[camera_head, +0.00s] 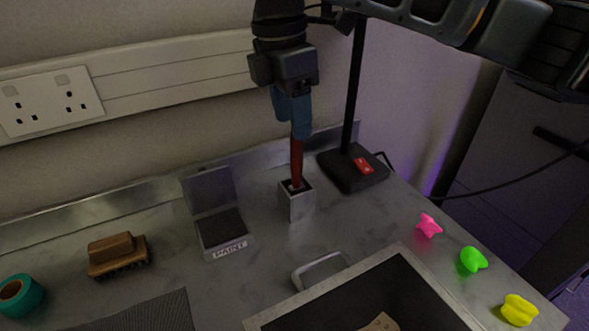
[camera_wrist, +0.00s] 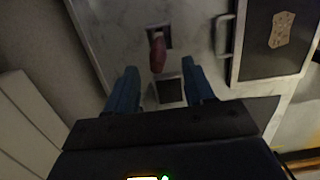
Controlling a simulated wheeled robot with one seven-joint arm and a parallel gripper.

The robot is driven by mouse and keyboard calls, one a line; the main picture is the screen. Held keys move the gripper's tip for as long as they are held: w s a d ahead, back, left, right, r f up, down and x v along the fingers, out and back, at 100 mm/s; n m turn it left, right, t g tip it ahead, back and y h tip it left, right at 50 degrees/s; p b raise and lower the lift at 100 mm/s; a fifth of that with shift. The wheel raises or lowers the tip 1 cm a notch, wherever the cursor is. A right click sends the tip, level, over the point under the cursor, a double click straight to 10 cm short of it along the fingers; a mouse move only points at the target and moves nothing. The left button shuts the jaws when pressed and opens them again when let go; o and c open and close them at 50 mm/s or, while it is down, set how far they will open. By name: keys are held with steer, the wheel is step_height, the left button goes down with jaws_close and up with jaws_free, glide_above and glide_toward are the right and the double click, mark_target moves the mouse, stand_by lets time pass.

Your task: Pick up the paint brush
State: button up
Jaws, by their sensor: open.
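The paint brush shows as a red handle (camera_head: 297,165) standing upright in a small square metal holder (camera_head: 296,203) at the back of the worktop. Its lower end is hidden in the holder. My gripper (camera_head: 294,120) is above the holder, pointing down, and its blue fingers overlap the top of the handle in the head view. In the wrist view the gripper (camera_wrist: 159,68) is open, and the red handle (camera_wrist: 158,54) lies in line with the gap between the fingertips. I cannot tell whether a finger touches it.
A black lamp base (camera_head: 352,168) and pole stand right of the holder. A stand labelled PAINT (camera_head: 224,233) is to the left, with a brown brush (camera_head: 117,255) and teal tape roll (camera_head: 20,295) beyond. A dark framed tray (camera_head: 365,295) lies in front. Pink (camera_head: 429,225), green (camera_head: 472,260) and yellow (camera_head: 519,310) pieces sit right.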

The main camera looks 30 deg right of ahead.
glide_above(297, 170)
steer(key=w, duration=0.1)
steer(key=shift+d+f+p, duration=0.15)
steer(key=shift+d+f, duration=0.05)
steer(key=shift+f, duration=1.25)
steer(key=shift+d+f+p, duration=0.15)
steer(key=shift+f, duration=1.3)
jaws_close()
